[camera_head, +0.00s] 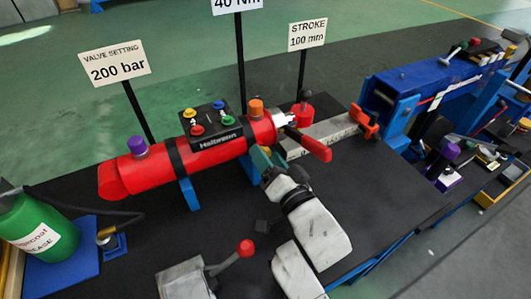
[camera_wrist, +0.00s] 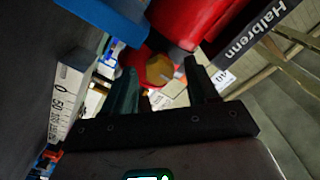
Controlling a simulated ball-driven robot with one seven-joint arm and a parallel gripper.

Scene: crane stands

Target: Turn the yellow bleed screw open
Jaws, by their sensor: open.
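The red cylinder (camera_head: 213,147) lies on a blue stand on the black bench; its label strip reads Halbrenn. A black block (camera_head: 209,122) on top carries a yellow knob (camera_head: 190,113) beside red, green and blue ones. My gripper (camera_head: 268,158) is open and empty at the near side of the cylinder's right part. In the wrist view my gripper (camera_wrist: 163,85) has its two fingers apart, with an ochre-yellow six-sided piece (camera_wrist: 159,70) in a red surround showing beyond the gap. I cannot tell whether this piece is the yellow knob. The fingers do not visibly touch it.
An orange cap (camera_head: 256,106) and a purple cap (camera_head: 138,146) stand on the cylinder. A red-handled lever (camera_head: 311,143) juts out at its right end. Sign posts stand behind. A red-knobbed lever (camera_head: 245,249) is in front. The bench at right front is clear.

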